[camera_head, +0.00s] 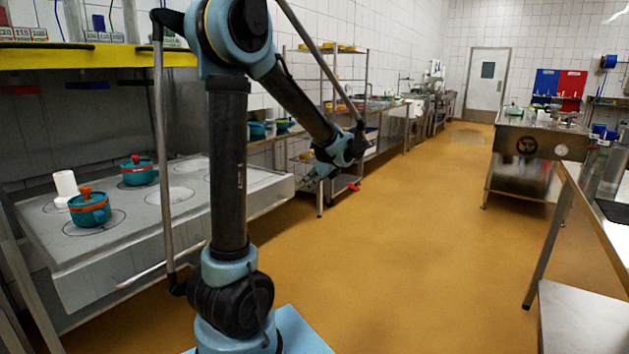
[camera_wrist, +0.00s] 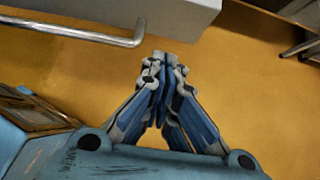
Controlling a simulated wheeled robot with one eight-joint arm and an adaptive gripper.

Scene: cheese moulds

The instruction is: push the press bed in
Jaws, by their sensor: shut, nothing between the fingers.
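The press bed (camera_head: 128,232) is a pale grey slab at the left in the head view. It sticks out from under the yellow-edged press and has marked circles on top. A metal bar handle (camera_head: 150,268) runs along its front. In the wrist view the bed's edge (camera_wrist: 185,12) is at the top, with the handle (camera_wrist: 75,33) at the upper left. My gripper (camera_wrist: 165,60) is shut and empty, its tips just below the bed's edge in that view.
Steel tables (camera_head: 545,140) line the right. The yellow floor (camera_head: 420,240) between is clear.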

